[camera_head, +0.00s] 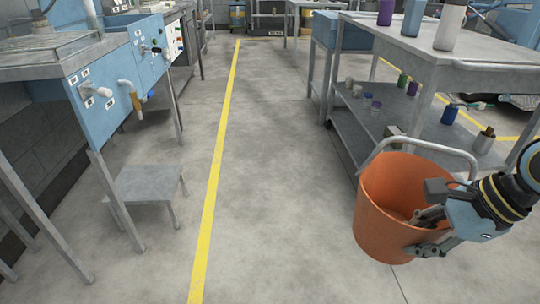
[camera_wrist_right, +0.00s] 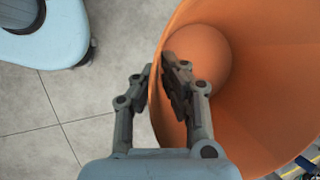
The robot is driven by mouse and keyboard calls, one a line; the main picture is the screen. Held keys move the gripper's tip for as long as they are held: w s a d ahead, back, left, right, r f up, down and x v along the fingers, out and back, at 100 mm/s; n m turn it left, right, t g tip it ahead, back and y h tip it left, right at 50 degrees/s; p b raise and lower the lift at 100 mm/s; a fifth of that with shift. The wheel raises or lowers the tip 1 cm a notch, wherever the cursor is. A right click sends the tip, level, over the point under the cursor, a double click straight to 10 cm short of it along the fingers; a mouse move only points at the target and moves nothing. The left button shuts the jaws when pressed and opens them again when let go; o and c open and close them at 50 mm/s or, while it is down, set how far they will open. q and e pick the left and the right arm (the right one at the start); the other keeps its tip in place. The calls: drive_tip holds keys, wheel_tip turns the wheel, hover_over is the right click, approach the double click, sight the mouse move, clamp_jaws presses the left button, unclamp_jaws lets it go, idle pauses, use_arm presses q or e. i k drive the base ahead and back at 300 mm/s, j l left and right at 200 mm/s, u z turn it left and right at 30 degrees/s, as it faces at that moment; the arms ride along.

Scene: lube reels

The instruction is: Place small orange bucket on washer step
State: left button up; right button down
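The orange bucket (camera_head: 378,222) is at the lower right in the head view, with its opening facing up. My right gripper (camera_head: 428,232) is at the bucket's near right rim. In the right wrist view, one finger of the gripper (camera_wrist_right: 158,84) is inside the bucket (camera_wrist_right: 265,90) and the other outside, pinching its wall. The bucket's underside is hidden, so its height above the floor is unclear. The small grey washer step (camera_head: 147,186) stands on the floor at left, beside the blue washer (camera_head: 112,85), and its top is bare. My left gripper is not in view.
A grey two-level cart (camera_head: 425,50) with bottles and small containers stands behind the bucket at right. A curved grey bar (camera_head: 420,146) arches behind the bucket's rim. Open floor with a yellow line (camera_head: 214,165) lies between bucket and step.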

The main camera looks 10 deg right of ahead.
sight(155, 177)
drive_tip(key=i+l, duration=0.15)
drive_tip(key=i, duration=0.35)
drive_tip(key=i+l+z, duration=0.1)
drive_tip(key=i, duration=0.4)
drive_tip(key=i+l+u, duration=0.1)
drive_tip(key=i+u, duration=0.2)
drive_tip(key=u, duration=0.2)
drive_tip(key=i+l+u, duration=0.25)
drive_tip(key=u, duration=0.25)
drive_tip(key=i+l+u, duration=0.3)
drive_tip(key=u, duration=0.2)
drive_tip(key=i+l+u, duration=0.15)
drive_tip(key=l+u, duration=0.35)
drive_tip(key=j, duration=0.1)
